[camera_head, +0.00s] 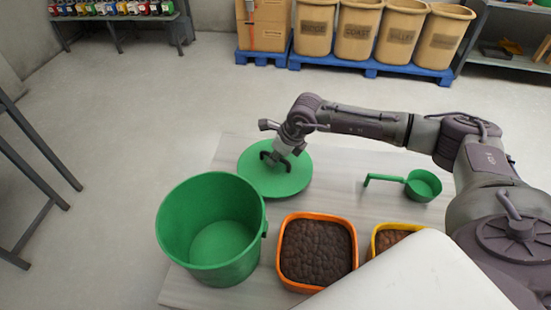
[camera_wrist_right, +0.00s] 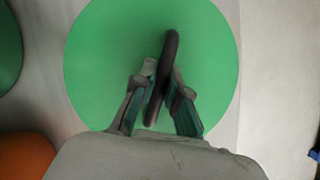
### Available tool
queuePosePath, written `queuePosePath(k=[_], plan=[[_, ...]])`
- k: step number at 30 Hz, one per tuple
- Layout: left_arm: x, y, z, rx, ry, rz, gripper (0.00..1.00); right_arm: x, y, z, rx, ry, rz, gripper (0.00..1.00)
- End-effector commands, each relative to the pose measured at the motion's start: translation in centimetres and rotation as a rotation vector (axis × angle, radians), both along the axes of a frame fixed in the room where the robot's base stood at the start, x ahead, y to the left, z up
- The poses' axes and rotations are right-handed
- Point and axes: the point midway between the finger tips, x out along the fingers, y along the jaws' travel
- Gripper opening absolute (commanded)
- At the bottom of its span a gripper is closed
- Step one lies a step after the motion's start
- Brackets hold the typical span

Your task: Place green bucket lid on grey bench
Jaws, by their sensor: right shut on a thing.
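The green bucket lid (camera_head: 272,181) is a flat round disc with a dark loop handle, at the far left part of the grey bench (camera_head: 340,172). My right gripper (camera_head: 279,160) is over the lid, shut on its dark handle. In the right wrist view the lid (camera_wrist_right: 150,50) fills the middle, with the handle between the fingers of the gripper (camera_wrist_right: 160,100). I cannot tell whether the lid touches the bench. The open, empty green bucket (camera_head: 215,228) stands just left of and nearer than the lid. My left gripper is not in view.
An orange-rimmed container (camera_head: 317,216) of dark brown material and a yellow one (camera_head: 377,240) stand at the bench's near side. A green scoop (camera_head: 422,186) lies to the right. Bins on blue pallets (camera_head: 375,65) stand behind. The bench between lid and scoop is clear.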

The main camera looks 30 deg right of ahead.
Motion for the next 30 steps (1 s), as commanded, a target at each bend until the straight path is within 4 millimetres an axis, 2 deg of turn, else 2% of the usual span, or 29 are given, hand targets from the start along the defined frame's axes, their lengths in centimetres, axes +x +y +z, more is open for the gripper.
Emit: queuePosePath(k=[1,5,16,17,21,30], plan=[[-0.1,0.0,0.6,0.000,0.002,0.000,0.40,-0.1,0.0,-0.6,0.001,0.004,-0.001,0.00],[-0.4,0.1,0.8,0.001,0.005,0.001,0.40,0.0,0.0,-1.8,0.001,0.000,0.000,0.00],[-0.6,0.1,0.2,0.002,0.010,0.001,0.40,0.0,0.0,-2.5,0.001,0.000,0.000,0.00],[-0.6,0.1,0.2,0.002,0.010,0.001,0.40,0.0,0.0,-2.4,0.001,0.000,0.000,0.14],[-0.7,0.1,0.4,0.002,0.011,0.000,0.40,0.0,0.0,-2.3,0.001,0.000,0.000,0.37],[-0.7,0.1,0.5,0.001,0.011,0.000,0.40,0.0,0.0,-2.2,0.001,0.000,0.000,0.38]])
